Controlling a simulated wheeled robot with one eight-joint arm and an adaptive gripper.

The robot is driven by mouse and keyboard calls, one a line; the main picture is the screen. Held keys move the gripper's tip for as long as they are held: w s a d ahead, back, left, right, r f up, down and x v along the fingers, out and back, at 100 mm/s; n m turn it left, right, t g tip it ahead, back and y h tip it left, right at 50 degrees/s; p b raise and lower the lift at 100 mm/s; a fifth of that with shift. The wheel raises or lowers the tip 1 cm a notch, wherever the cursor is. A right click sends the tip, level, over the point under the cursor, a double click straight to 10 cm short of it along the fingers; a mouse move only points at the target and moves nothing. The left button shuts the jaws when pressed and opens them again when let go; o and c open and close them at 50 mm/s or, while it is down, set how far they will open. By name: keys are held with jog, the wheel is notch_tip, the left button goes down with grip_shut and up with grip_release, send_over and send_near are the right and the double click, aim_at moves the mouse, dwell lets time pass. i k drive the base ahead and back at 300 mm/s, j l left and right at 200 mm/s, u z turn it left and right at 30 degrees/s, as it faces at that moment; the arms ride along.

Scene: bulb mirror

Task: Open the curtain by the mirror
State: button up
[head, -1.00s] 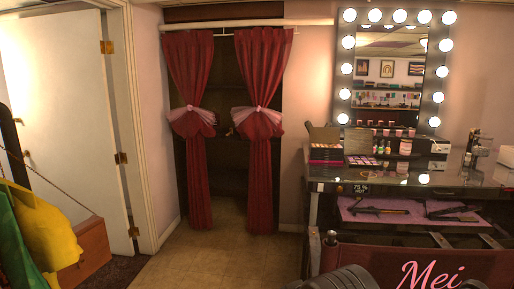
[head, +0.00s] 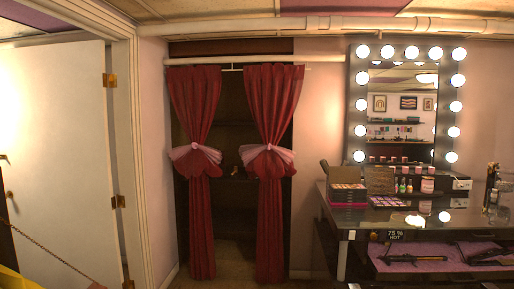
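The curtain hangs in a dark doorway left of the mirror, as two dark red panels. The left panel (head: 201,230) and the right panel (head: 270,225) are each gathered at mid-height by a pale pink band. A dark gap lies between them, with the dim recess (head: 236,215) behind. They hang from a thin rod (head: 235,67) at the top. The mirror (head: 402,110), framed by lit round bulbs, is on the wall to the right. My gripper is not in view.
A glass-topped dressing table (head: 335,215) with make-up boxes, bottles and hair tools stands under the mirror. An open white door (head: 55,150) is at the left. A little floor (head: 236,262) shows at and in front of the curtain.

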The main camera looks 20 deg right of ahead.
aim_at(273, 92)
jog(key=i+z, duration=0.2)
jog(key=i, duration=0.3)
jog(key=i+z, duration=0.2)
jog(key=i, duration=0.3)
jog(key=i+j+z, duration=0.25)
jog(key=i, duration=0.25)
jog(key=i+j+z, duration=0.2)
jog(key=i, duration=0.25)
